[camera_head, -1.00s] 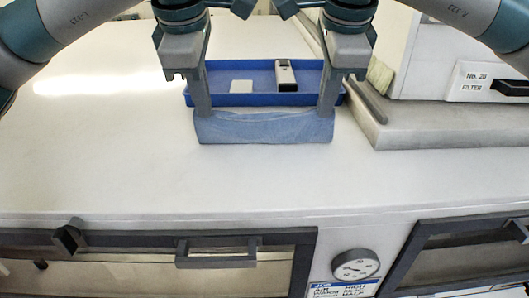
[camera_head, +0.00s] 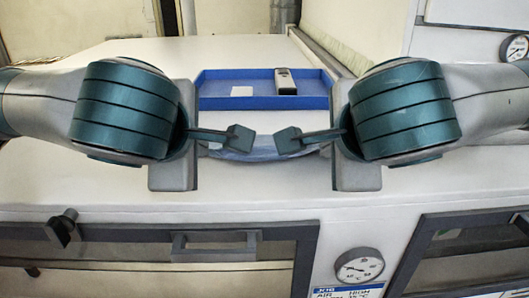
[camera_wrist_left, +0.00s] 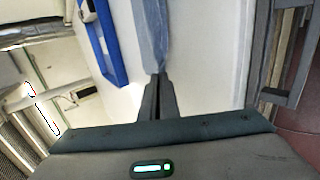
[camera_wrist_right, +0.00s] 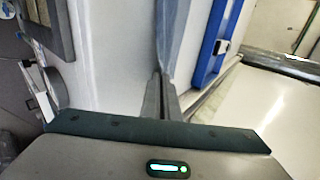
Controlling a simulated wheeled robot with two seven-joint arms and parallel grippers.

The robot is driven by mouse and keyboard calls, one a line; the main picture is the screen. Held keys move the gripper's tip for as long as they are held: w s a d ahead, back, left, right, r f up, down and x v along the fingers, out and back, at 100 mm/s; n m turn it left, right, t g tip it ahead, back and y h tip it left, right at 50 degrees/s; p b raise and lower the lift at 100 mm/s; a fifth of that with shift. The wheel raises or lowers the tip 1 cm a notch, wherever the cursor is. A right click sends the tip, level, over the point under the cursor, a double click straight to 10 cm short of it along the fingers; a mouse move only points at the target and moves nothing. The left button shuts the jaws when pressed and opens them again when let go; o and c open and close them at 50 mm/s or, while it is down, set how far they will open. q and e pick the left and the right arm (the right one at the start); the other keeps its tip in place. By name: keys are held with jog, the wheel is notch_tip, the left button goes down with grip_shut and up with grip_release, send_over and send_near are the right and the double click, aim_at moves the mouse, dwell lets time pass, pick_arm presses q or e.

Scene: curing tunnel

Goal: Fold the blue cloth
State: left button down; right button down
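The blue cloth (camera_head: 262,154) shows as a pale blue strip between my two grippers, in front of the tray, sagging in the middle. My arms hide its ends in the head view. My left gripper (camera_wrist_left: 158,80) is shut on one end of the cloth, which runs away from the fingertips as a narrow band (camera_wrist_left: 152,35). My right gripper (camera_wrist_right: 164,76) is shut on the other end of the band (camera_wrist_right: 171,30). I cannot tell whether the cloth touches the white top.
A blue tray (camera_head: 262,103) stands behind the cloth, holding a white square (camera_head: 242,91) and a grey-black device (camera_head: 285,80). The white top (camera_head: 120,60) is clear at the left. A white housing (camera_head: 430,75) stands at the right. A gauge (camera_head: 360,267) is on the front.

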pick_arm(q)
jog(key=shift+s+f, duration=0.2)
pick_arm(e)
jog(key=shift+s+f, duration=0.15)
jog(key=shift+s, duration=0.05)
pick_arm(q)
jog(key=shift+w, duration=0.1)
pick_arm(e)
jog(key=shift+w, duration=0.1)
pick_arm(q)
jog(key=c, duration=1.7)
grip_release()
pick_arm(e)
jog(key=c, duration=1.7)
grip_release()
